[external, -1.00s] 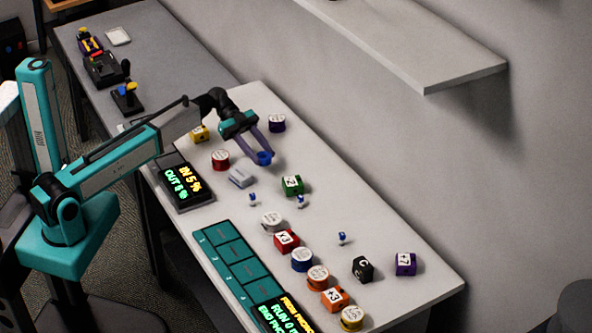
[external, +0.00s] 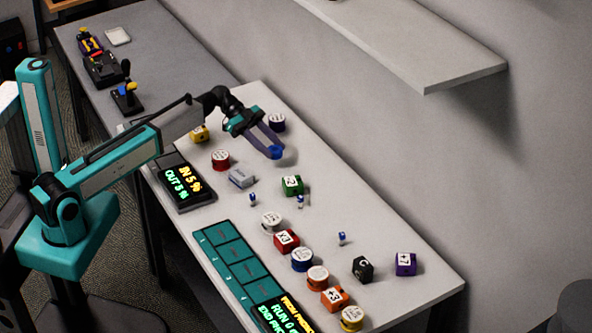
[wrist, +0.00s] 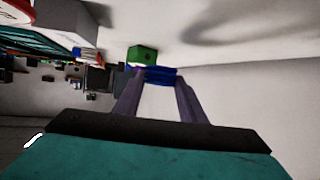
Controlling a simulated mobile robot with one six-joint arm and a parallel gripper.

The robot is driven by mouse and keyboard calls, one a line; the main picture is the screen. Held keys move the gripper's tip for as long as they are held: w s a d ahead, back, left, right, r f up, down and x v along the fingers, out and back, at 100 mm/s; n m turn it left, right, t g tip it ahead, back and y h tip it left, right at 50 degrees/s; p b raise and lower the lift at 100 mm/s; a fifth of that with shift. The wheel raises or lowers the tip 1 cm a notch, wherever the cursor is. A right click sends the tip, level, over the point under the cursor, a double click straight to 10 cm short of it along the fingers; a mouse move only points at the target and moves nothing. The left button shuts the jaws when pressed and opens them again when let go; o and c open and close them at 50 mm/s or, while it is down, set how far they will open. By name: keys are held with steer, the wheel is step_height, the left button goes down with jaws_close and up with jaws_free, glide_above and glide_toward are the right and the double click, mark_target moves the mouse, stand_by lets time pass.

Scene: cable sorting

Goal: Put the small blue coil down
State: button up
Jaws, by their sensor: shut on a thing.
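My gripper (external: 270,147) is shut on the small blue coil (external: 277,153). In the external view the coil is at the fingertips, above the far side of the white table (external: 330,215); I cannot tell its exact height over the surface. In the wrist view the blue coil (wrist: 160,76) lies across both purple-grey fingertips (wrist: 155,88), and a green block (wrist: 143,55) shows just beyond it.
A purple-sided disc (external: 277,122) stands close behind my gripper. A light grey box (external: 242,175), a red disc (external: 220,159) and the green block (external: 292,185) stand nearby. Several blocks and discs line the front right. The table is clear right of the coil, towards the wall.

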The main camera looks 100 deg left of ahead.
steer(key=shift+n+t+y, duration=0.3)
steer(key=shift+n, duration=0.1)
steer(key=w, duration=0.1)
steer(key=w+a, duration=0.1)
steer(key=w, duration=0.1)
steer(key=w+a, duration=0.1)
steer(key=shift+w+a+r, duration=0.25)
steer(key=shift+w+r, duration=0.1)
steer(key=shift+r, duration=0.05)
steer(key=w+d+r, duration=0.1)
steer(key=w+d, duration=0.2)
steer(key=w, duration=0.3)
steer(key=w+d+r+m+h, duration=0.1)
steer(key=w+d+r, duration=0.1)
steer(key=w+d, duration=0.2)
steer(key=w+d+r, duration=0.1)
steer(key=w+d, duration=0.2)
steer(key=w, duration=0.6)
steer(key=shift+w+d+r+g, duration=0.15)
steer(key=shift+d+r+g, duration=0.1)
steer(key=shift+g, duration=0.15)
glide_above(339, 193)
steer(key=shift+d+f+p, duration=0.1)
steer(key=shift+f+p, duration=0.25)
steer(key=shift+f, duration=2.8)
steer(key=shift+f+p, duration=0.35)
steer(key=shift+f, duration=1.55)
